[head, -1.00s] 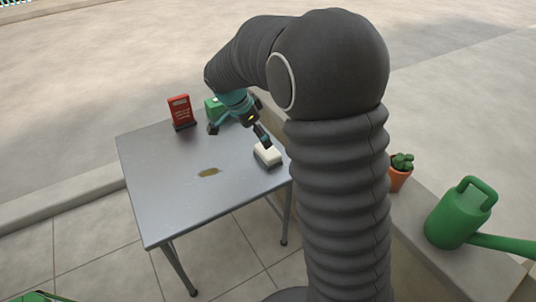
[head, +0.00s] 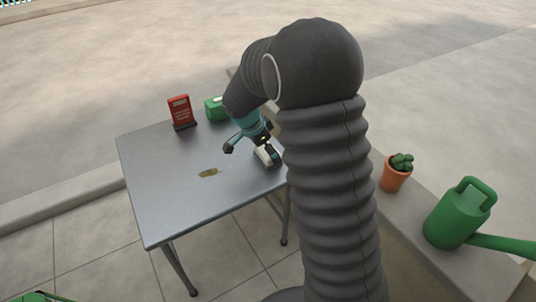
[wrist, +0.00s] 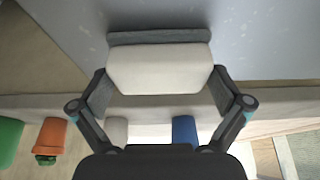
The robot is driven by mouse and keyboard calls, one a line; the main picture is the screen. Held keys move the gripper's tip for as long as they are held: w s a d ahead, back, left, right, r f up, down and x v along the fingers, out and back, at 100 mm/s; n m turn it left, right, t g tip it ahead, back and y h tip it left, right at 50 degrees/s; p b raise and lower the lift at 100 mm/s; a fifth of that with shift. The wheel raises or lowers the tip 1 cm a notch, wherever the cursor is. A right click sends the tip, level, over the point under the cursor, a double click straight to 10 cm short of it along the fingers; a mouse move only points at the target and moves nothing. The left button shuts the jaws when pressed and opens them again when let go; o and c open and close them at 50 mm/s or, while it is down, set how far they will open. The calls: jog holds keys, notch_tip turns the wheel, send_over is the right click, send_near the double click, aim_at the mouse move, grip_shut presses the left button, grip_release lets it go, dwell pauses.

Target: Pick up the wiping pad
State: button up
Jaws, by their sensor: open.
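The wiping pad (head: 264,155) is a white block with a dark grey layer. It sits near the right edge of the grey table (head: 185,205), partly hidden by my gripper in the head view. My gripper (head: 250,150) is open above the table at the pad. In the wrist view the pad (wrist: 158,68) lies between the two spread fingers of my gripper (wrist: 162,90), one on each side. I cannot tell whether either finger touches it.
A brown stain (head: 208,173) marks the tabletop. A red sign (head: 180,111) and a green box (head: 215,109) stand at the back. A potted plant (head: 395,173) and green watering can (head: 459,215) stand on the ledge at right. The tabletop's front is clear.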

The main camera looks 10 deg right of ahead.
jog(key=c, duration=0.8)
jog(key=shift+r, duration=0.15)
jog(key=shift+r, duration=0.25)
notch_tip(320, 180, up, 3)
jog(key=shift+r, duration=0.15)
jog(key=s+d+r, duration=0.7)
jog(key=s+d, duration=0.1)
jog(key=shift+d+b, duration=0.25)
jog(key=shift+b, duration=0.1)
